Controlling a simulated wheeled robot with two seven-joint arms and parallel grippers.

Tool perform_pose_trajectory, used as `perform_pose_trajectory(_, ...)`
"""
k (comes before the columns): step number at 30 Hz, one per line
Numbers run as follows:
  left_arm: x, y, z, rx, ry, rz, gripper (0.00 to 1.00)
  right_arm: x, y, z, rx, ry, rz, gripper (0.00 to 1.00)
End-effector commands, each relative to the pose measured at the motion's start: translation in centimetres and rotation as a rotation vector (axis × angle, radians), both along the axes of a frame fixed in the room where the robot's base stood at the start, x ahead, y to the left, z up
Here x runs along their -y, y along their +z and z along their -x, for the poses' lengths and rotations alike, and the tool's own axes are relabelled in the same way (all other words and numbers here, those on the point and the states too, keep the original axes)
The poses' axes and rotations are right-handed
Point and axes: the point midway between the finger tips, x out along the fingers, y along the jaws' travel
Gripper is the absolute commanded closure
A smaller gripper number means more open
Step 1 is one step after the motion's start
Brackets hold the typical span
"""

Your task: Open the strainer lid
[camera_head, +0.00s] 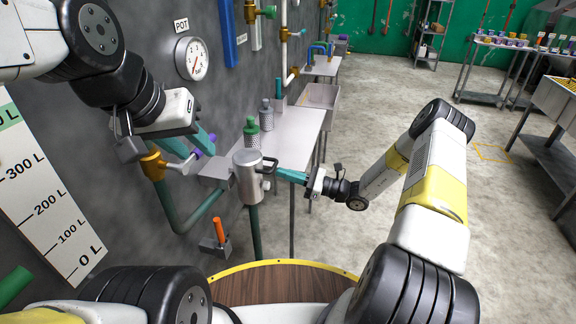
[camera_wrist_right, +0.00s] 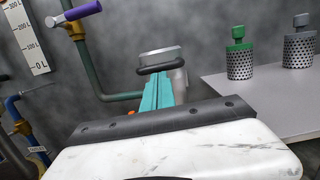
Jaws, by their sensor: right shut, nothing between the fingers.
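The strainer is a grey metal cylinder (camera_head: 248,186) at the wall pipework, with its round lid (camera_head: 247,158) seated on top. In the right wrist view the lid (camera_wrist_right: 160,53) shows a dark loop handle (camera_wrist_right: 158,68) on its near side. My right gripper (camera_head: 281,173) is shut and empty, its teal fingertips just beside the handle; I cannot tell whether they touch it. The fingers also show in the right wrist view (camera_wrist_right: 157,92), just below the handle. My left gripper (camera_head: 192,143) is open, its teal fingers apart near the purple-handled valve (camera_head: 205,151).
A steel table (camera_head: 295,122) behind the strainer carries a green-topped perforated canister (camera_head: 251,131) and a grey one (camera_head: 266,115). Pipes and a gauge (camera_head: 192,58) line the left wall. A round wooden top with yellow rim (camera_head: 290,262) is in front.

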Motion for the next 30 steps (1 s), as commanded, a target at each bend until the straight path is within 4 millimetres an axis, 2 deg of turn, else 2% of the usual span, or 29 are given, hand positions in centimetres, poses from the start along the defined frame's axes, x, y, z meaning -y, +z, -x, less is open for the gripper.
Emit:
perform_pose_trajectory(11,0.0,0.0,0.0,0.0,0.0,0.0,0.64,0.0,0.1,0.0,0.0,0.0,0.004,1.0)
perform_pose_trajectory(30,0.0,0.0,0.0,0.0,0.0,0.0,0.64,-0.3,2.4,-0.1,-0.033,0.0,0.11,1.0)
